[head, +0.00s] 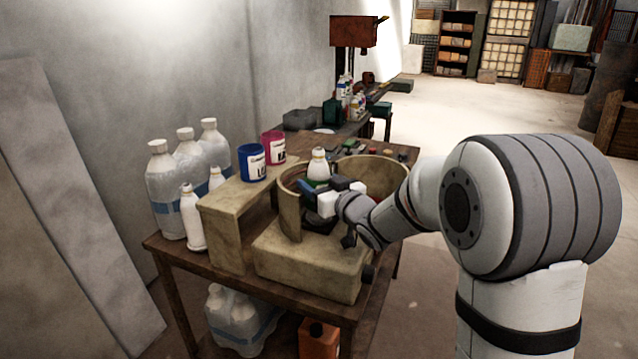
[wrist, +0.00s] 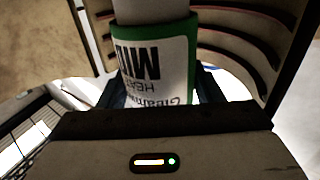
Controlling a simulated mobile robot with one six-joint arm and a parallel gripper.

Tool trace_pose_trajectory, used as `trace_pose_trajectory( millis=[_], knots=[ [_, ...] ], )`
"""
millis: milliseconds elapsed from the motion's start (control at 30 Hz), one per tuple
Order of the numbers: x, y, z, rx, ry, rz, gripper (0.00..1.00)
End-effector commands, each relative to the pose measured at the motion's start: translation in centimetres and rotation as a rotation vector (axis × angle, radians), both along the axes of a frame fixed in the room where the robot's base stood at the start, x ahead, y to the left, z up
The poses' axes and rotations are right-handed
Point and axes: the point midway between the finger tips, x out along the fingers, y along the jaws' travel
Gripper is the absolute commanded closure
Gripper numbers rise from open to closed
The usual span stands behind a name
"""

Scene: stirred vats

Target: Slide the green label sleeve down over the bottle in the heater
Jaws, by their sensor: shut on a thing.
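The green label sleeve (wrist: 178,66), white with green edging and upside-down black print, is around the pale bottle (wrist: 150,10) in the wrist view. My gripper (wrist: 160,92) is shut on the sleeve, with dark fingers at both sides. In the head view the white-capped bottle (head: 318,163) stands upright inside the curved walls of the beige heater (head: 310,265). A little green of the sleeve (head: 314,184) shows below the bottle's shoulder. My gripper (head: 328,190) reaches in from the right and hides the lower bottle and most of the sleeve.
A blue sleeve (head: 252,163) and a magenta sleeve (head: 273,147) stand on the beige riser (head: 228,207) left of the heater. Several white bottles (head: 162,190) stand at the table's left. The heater's curved walls (wrist: 245,45) rise close around the bottle. Floor at the right is open.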

Motion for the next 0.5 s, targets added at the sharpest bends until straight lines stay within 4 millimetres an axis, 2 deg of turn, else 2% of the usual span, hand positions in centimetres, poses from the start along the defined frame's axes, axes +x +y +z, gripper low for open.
trace_pose_trajectory(
  millis=[233,433,467,500],
  knots=[
    [0.0,0.0,-1.07,0.0,0.0,0.0,0.48],
    [0.0,0.0,-0.83,0.0,0.0,0.0,0.48],
    [0.0,0.0,-0.83,0.0,0.0,0.0,0.38],
    [0.0,0.0,-0.83,0.0,0.0,0.0,0.35]
  ],
)
